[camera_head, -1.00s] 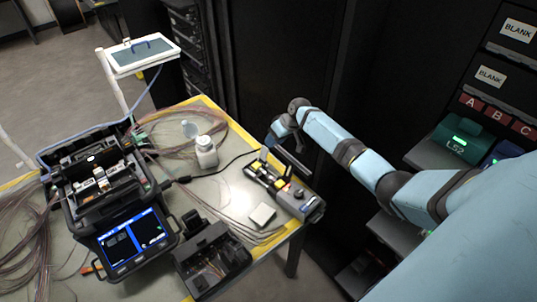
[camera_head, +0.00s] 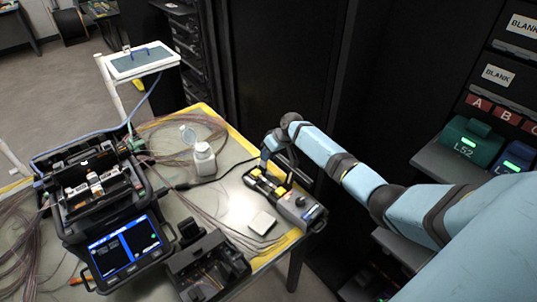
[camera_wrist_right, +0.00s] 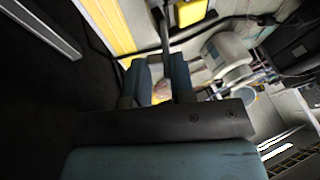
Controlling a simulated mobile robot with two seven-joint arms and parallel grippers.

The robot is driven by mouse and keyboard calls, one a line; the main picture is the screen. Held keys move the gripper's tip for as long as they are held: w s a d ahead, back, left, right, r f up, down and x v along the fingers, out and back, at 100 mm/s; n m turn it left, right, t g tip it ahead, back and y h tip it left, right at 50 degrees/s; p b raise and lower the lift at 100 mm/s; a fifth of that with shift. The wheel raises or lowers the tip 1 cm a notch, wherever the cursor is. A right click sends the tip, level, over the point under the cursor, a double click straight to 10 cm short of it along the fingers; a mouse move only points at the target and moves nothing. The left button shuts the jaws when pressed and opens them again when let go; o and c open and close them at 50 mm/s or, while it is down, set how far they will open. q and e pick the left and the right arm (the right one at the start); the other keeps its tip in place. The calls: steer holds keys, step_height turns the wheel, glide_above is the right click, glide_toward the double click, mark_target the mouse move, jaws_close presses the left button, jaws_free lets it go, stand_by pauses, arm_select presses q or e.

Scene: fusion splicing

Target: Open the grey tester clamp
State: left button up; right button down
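The tester (camera_head: 303,208) is a grey box with yellow blocks on top, lying at the right edge of the table in the head view. Its clamp is small and partly hidden there by my right gripper (camera_head: 266,156), which is at the tester's far end. In the right wrist view, the two blue fingers of this gripper (camera_wrist_right: 161,82) stand apart with a gap between them. A thin grey bar (camera_wrist_right: 164,32) shows in line with the gap, just beyond the fingertips. I cannot tell whether they touch it. My left gripper is not in view.
The splicer (camera_head: 105,205) with a lit screen stands on the left of the table. A white bottle (camera_head: 204,162), a small white square (camera_head: 262,223) and a black open box (camera_head: 208,268) lie near the tester. Loose fibres cross the table. Dark racks stand behind.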

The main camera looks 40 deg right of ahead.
steer(key=shift+r+p, duration=0.15)
steer(key=shift+p, duration=0.25)
steer(key=h+p, duration=0.1)
steer(key=p, duration=0.1)
steer(key=a+h+p, duration=0.1)
steer(key=h+p, duration=0.1)
steer(key=shift+s+a+r+n+h+p, duration=0.2)
steer(key=shift+r+n+h+p, duration=0.1)
steer(key=shift+r+n, duration=0.1)
steer(key=shift+a+f+t+h, duration=0.1)
steer(key=shift+f+t+h, duration=0.05)
steer(key=shift+t+h, duration=0.15)
steer(key=c, duration=1.1)
jaws_free()
steer(key=shift+f, duration=0.1)
steer(key=v, duration=1.3)
steer(key=shift+s+r, duration=0.15)
steer(key=shift+r, duration=0.2)
